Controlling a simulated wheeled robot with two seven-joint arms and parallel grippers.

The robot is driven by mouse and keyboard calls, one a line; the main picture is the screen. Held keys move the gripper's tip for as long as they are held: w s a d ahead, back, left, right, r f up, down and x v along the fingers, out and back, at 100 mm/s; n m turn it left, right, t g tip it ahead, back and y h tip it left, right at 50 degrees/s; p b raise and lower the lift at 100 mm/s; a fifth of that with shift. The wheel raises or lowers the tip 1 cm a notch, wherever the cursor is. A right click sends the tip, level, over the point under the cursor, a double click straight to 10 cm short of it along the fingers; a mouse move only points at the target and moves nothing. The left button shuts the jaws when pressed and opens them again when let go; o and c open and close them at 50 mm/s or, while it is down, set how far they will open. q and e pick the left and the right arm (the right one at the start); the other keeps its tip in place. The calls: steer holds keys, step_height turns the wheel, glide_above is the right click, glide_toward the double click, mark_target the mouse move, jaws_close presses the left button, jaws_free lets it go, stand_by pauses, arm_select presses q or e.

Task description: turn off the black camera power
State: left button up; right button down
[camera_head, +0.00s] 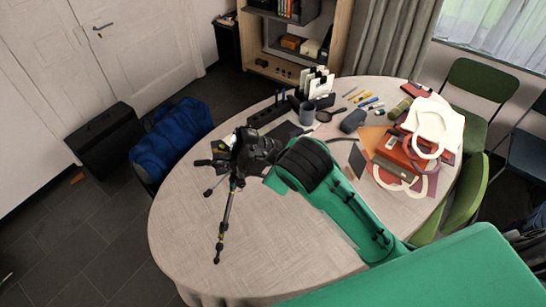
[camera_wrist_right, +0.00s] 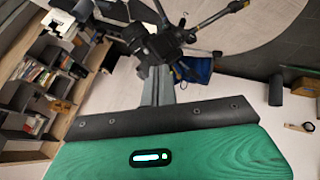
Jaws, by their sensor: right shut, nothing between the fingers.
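The black camera (camera_head: 255,150) stands on a tripod (camera_head: 227,215) on the round table (camera_head: 200,225). My green right arm reaches over the table from the lower right, and its wrist end is close to the camera's right side. The arm hides the right gripper in the head view. In the right wrist view the right gripper (camera_wrist_right: 157,82) shows as narrow grey fingers, shut and empty, with tips close to the black camera (camera_wrist_right: 163,42). I cannot tell whether they touch it. The power switch is too small to make out. My left gripper is not in view.
Behind the camera are a dark cup (camera_head: 307,112), a holder with white cards (camera_head: 317,84), pens and a grey pouch (camera_head: 352,121). Books and a white bag (camera_head: 434,124) lie at the right. Green chairs (camera_head: 482,80) stand at right.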

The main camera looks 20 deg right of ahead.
steer(key=w+d+r+p+x, duration=0.1)
steer(key=p+x, duration=0.4)
steer(key=x, duration=0.8)
steer(key=shift+w+d, duration=0.35)
steer(key=shift+d, duration=0.25)
